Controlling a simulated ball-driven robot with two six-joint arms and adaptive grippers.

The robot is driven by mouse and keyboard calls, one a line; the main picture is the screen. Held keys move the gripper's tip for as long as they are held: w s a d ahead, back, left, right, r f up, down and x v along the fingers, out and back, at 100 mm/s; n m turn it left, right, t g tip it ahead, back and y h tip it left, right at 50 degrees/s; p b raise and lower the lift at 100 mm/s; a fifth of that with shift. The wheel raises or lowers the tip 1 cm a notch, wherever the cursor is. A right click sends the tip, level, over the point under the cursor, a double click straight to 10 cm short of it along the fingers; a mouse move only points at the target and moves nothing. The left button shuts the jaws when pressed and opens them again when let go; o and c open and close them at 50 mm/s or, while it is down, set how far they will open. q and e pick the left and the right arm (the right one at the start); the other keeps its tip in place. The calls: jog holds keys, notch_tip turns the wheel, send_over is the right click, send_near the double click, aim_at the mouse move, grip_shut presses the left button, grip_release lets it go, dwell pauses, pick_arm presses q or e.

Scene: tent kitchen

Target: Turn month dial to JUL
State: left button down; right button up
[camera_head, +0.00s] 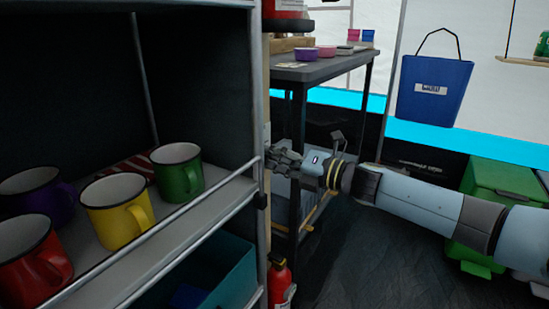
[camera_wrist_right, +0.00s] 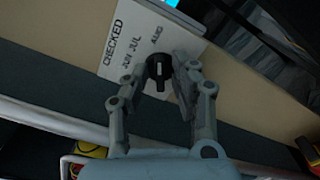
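The month dial is a black knob (camera_wrist_right: 160,72) with a small pale mark, on a white card (camera_wrist_right: 150,35) reading CHECKED, JUN, JUL and AUG. The card is tilted in the right wrist view. JUN and JUL are printed left and above left of the knob, and AUG is above it. My right gripper (camera_wrist_right: 162,70) has one fingertip on each side of the knob. I cannot tell whether both touch it, or which month it points to. In the head view my right gripper (camera_head: 278,161) is by the shelf's right post, and the dial is hidden. My left gripper is out of view.
A shelf with a metal rail (camera_head: 150,255) holds red, purple, yellow and green mugs (camera_head: 177,172) at left. A fire extinguisher (camera_head: 280,282) stands below my right gripper. A dark table (camera_head: 330,65) is behind it. Green crates (camera_head: 500,185) are at right.

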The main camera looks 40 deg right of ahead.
grip_shut()
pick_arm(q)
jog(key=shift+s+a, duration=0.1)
pick_arm(e)
jog(key=shift+m, duration=0.3)
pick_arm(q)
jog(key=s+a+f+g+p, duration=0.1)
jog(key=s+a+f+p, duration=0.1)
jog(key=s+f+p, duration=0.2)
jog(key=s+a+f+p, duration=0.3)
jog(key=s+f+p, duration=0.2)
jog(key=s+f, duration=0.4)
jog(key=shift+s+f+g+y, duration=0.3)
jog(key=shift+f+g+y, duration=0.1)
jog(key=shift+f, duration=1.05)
pick_arm(e)
jog(key=shift+s+f+m, duration=0.1)
jog(key=shift+f+m, duration=0.1)
jog(key=shift+m, duration=3.7)
jog(key=shift+f+m, duration=0.15)
jog(key=shift+m, duration=3.75)
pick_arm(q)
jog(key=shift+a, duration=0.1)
